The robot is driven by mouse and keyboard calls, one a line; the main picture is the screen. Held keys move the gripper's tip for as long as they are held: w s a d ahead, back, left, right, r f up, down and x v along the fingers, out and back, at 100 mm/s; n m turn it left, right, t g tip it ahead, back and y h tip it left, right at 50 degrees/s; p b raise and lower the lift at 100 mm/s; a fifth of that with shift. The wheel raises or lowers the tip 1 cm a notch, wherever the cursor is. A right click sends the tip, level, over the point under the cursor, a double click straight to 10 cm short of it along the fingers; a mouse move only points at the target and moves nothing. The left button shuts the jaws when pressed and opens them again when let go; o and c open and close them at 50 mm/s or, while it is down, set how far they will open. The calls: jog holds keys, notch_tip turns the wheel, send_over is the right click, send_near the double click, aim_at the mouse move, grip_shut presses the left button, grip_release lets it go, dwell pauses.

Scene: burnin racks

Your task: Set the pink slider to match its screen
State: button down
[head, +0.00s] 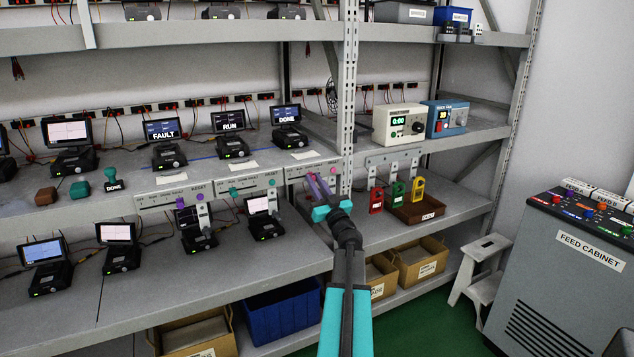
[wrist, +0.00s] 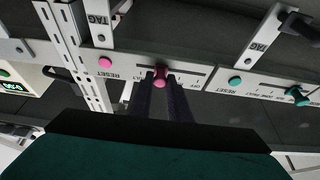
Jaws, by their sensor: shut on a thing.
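The pink slider (wrist: 160,80) stands in the slot of its white panel (wrist: 193,75), between the two dark fingers of my gripper (wrist: 160,88). It sits partway along the slot, with bare slot on both sides; the mark behind it is hidden by the fingers. The wrist view is upside down. In the head view my gripper (head: 320,187) reaches up to the pink slider's panel (head: 298,172) and covers the slider. My gripper is shut on the slider. The screen (head: 286,114) above this panel reads DONE. A pink reset button (head: 333,171) is at the panel's right end.
The teal slider panel (head: 250,187) is just left, then a purple one (head: 170,199). Their screens read RUN (head: 228,121) and FAULT (head: 162,129). A rack post (head: 347,100) stands close right of my gripper.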

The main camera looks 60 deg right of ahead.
dwell(0.3)
jog(key=c, duration=1.7)
grip_release()
jog(key=shift+s+a, duration=0.1)
jog(key=shift+b+v, duration=1)
jog(key=shift+v, duration=5.85)
jog(key=shift+f, duration=0.15)
